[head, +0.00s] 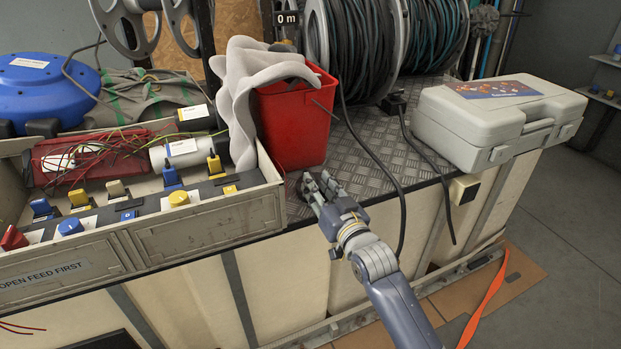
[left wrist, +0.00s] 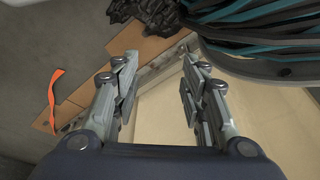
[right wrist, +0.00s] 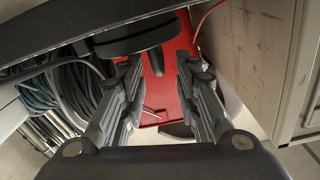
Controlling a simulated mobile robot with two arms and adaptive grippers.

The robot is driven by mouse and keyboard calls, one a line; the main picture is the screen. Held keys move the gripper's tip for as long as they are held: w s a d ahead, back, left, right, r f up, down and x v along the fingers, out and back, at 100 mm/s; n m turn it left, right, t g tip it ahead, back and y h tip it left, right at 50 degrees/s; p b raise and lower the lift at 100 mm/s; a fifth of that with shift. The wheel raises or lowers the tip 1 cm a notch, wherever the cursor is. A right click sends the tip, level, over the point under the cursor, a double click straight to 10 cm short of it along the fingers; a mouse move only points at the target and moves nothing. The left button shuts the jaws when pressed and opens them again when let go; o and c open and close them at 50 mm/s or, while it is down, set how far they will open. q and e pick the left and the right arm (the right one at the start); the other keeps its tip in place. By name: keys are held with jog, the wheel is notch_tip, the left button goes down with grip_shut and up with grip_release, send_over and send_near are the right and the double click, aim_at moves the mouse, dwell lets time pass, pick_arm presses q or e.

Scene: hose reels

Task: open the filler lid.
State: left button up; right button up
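No part is clearly marked as the filler lid. A black round fitting with a short stub (right wrist: 135,40) shows in the right wrist view, just beyond my right fingertips; I cannot tell if it is the lid. My right gripper (head: 318,186) is over the counter's front edge, just in front of the red bucket (head: 292,125).
A grey cloth (head: 240,95) hangs over the bucket. A control panel (head: 200,215) with switches stands left. Cable reels (head: 365,45) stand behind, and a pale grey case (head: 490,120) lies right. A black cable (head: 385,165) hangs over the counter edge. An orange strap (head: 487,295) lies below.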

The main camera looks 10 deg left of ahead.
aim_at(311, 174)
pick_arm(q)
jog(key=shift+w+b+v, duration=0.2)
jog(key=shift+b+v, duration=0.2)
jog(key=shift+v, duration=1.65)
pick_arm(e)
jog(key=shift+x, duration=2.35)
pick_arm(q)
jog(key=shift+r, duration=0.1)
pick_arm(e)
jog(key=shift+c, duration=0.2)
